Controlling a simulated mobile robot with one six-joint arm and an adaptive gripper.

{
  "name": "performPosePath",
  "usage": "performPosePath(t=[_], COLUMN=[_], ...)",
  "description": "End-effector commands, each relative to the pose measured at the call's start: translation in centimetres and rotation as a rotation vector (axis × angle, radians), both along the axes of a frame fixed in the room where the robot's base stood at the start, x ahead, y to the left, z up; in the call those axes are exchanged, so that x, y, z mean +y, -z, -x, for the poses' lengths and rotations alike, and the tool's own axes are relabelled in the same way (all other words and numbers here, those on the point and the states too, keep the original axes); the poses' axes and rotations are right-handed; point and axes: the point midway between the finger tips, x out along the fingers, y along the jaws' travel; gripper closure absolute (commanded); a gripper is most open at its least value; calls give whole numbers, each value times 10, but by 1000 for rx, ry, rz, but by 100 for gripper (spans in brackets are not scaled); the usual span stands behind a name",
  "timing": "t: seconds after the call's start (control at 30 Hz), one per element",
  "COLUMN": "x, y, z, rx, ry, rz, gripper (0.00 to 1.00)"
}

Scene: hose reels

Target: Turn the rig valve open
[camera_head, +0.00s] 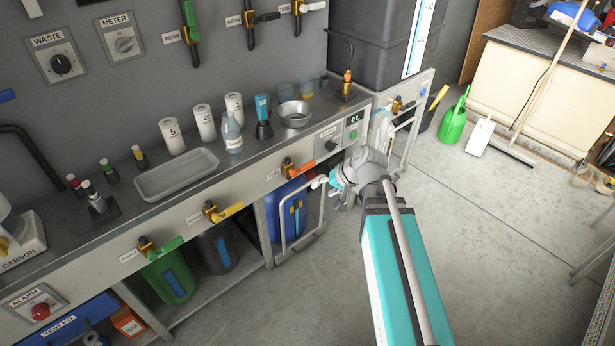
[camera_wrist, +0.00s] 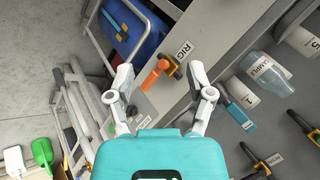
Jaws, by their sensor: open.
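The rig valve (camera_head: 304,170) has an orange lever on a brass-coloured body, mounted on the counter's front face beside the RIG label (camera_head: 273,174). Its lever points to the right along the front. In the wrist view the orange lever (camera_wrist: 153,76) lies between my finger lines, with the RIG label (camera_wrist: 184,50) just beyond. My gripper (camera_head: 319,182) is in front of the counter, a little right of and below the lever. In the wrist view my gripper (camera_wrist: 161,74) has its fingers spread on both sides of the lever. Contact with it cannot be told.
Valves with a yellow lever (camera_head: 231,210) and a green lever (camera_head: 165,246) sit farther left along the front. A blue drum (camera_head: 290,212) stands below the rig valve. A metal cart frame (camera_wrist: 80,110) is close to my gripper. Open floor lies right.

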Motion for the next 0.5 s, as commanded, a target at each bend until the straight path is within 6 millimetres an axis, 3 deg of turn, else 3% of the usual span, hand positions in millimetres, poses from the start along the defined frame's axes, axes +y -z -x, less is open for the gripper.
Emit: performPosePath(t=[0.03,0.5], x=[1,6], y=[16,59], z=[-6,-52], rx=[-13,-140], ry=[12,143], rz=[-28,-306], gripper=[31,31])
